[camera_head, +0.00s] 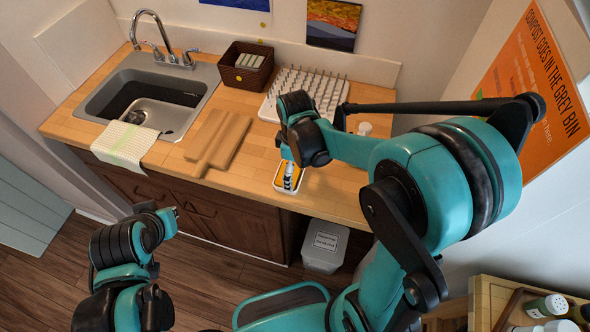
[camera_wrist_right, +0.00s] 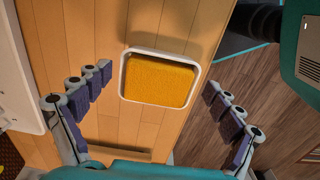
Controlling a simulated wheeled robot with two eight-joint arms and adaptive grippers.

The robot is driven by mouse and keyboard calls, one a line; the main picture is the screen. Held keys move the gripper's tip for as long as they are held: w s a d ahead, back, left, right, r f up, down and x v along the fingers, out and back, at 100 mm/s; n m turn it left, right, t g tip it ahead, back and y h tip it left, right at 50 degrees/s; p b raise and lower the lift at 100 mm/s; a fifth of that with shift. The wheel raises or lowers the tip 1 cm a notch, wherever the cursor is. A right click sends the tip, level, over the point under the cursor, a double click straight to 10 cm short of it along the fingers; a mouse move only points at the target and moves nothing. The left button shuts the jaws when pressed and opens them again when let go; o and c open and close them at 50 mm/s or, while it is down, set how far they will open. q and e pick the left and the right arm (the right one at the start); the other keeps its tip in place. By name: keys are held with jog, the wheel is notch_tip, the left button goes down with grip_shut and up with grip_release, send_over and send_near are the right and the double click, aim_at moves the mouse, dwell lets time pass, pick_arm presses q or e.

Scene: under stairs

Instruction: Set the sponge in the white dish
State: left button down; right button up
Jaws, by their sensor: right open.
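The sponge (camera_wrist_right: 160,80) is an orange-yellow block. It lies inside the rim of the white dish (camera_wrist_right: 158,105), a small rectangular dish on the wooden counter. In the head view the dish (camera_head: 278,189) sits near the counter's front edge, partly covered by my right gripper (camera_head: 290,178). In the right wrist view my right gripper (camera_wrist_right: 158,82) is open, with its fingers apart on either side of the dish and nothing held between them. It is above the dish, and the sponge shows clear of the fingers.
A cutting board (camera_head: 217,140) lies left of the dish. A sink (camera_head: 150,95) with a draped towel (camera_head: 124,144) is further left. A brown basket (camera_head: 247,66) and a white drying rack (camera_head: 313,88) stand behind. A grey bin (camera_head: 325,245) stands below the counter.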

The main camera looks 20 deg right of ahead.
notch_tip(320, 180, up, 10)
jog(key=p, duration=0.3)
jog(key=s+d+r+m+t, duration=0.3)
jog(key=s+m+t, duration=0.4)
jog(key=s+m, duration=0.2)
jog(key=shift+s+r+m, duration=0.2)
jog(key=shift+r+m, duration=0.1)
jog(key=shift+m, duration=0.8)
jog(key=shift+d+f, duration=0.1)
jog(key=b, duration=0.8)
send_near(295, 175)
jog(key=s+d, duration=0.3)
jog(key=shift+s+d+r, duration=0.15)
jog(key=shift+s+r, duration=0.05)
jog(key=shift+r, duration=0.05)
